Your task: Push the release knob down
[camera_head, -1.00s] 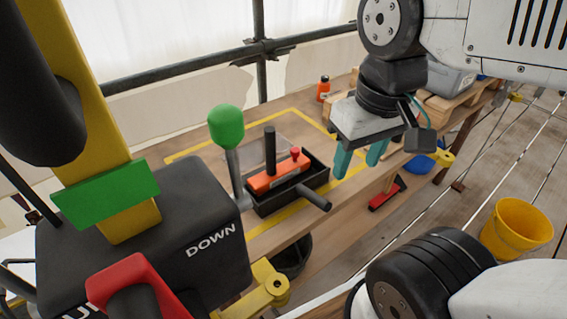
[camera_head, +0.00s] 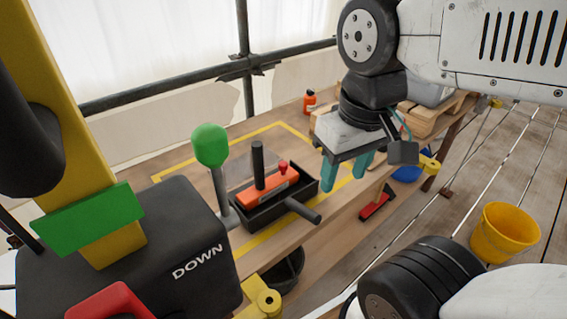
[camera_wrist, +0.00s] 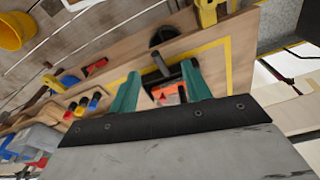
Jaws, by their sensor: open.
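A small red knob (camera_head: 283,167) sits on top of an orange block (camera_head: 268,187) with a black upright post. The block lies in a black open tray (camera_head: 262,214) on the wooden bench, and a dark bar juts from the tray's right side. A lever with a green ball top (camera_head: 210,146) stands just left of the tray. I cannot tell for sure which knob is the release knob. My gripper (camera_head: 345,180) is open and empty, its teal fingers apart, above and right of the tray. In the wrist view, the orange block (camera_wrist: 168,95) shows between the fingers.
A black box marked DOWN (camera_head: 190,235) and a yellow post with a green band stand close at left. The bench (camera_head: 330,215) has yellow tape lines. An orange bottle (camera_head: 310,100) and pallet wood stand behind. A yellow bucket (camera_head: 505,232) is on the floor at right.

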